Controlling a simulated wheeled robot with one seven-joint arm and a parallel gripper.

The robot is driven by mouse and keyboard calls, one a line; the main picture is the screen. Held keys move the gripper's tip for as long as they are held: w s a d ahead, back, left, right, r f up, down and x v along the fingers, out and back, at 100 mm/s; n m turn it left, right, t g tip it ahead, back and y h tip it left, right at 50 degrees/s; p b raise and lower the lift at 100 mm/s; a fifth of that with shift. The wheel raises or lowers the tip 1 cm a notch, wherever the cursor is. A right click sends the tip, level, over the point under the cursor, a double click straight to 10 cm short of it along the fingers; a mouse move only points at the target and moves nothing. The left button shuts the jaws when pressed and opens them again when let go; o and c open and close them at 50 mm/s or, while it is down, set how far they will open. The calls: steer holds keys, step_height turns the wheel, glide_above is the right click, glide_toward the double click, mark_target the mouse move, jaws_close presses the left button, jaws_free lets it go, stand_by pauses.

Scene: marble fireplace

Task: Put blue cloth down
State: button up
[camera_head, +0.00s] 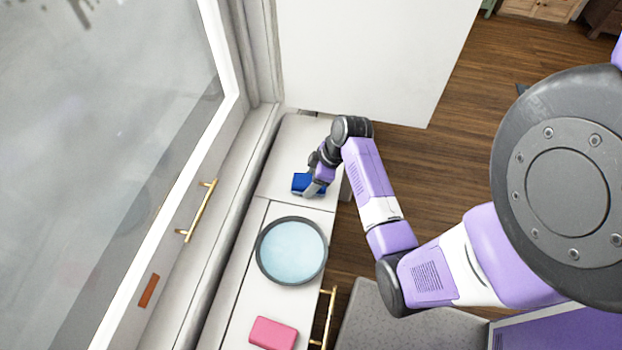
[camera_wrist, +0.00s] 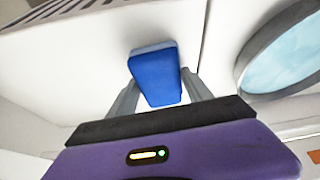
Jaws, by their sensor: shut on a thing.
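The blue cloth (camera_head: 301,183) is a small, thick blue block with a paler edge. In the head view it is at my gripper (camera_head: 316,187), over the far part of the white counter (camera_head: 290,155). In the wrist view the blue cloth (camera_wrist: 156,76) is between the two grey fingers of my gripper (camera_wrist: 157,92), which are shut on it. The white surface shows behind it. I cannot tell whether the cloth touches that surface.
A round dark-rimmed dish (camera_head: 291,251) with a pale blue inside is on the counter nearer than my gripper. A white panel (camera_head: 370,60) stands behind my arm. A window frame runs along the left.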

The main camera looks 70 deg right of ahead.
steer(key=shift+f, duration=0.1)
steer(key=shift+f, duration=0.1)
steer(key=o, duration=1.3)
steer(key=shift+f+b, duration=0.1)
steer(key=shift+b, duration=0.3)
steer(key=shift+d+r, duration=0.1)
steer(key=shift+r, duration=0.2)
steer(key=v, duration=0.3)
steer(key=b+v, duration=0.1)
steer(key=v, duration=0.3)
steer(key=shift+s, duration=0.5)
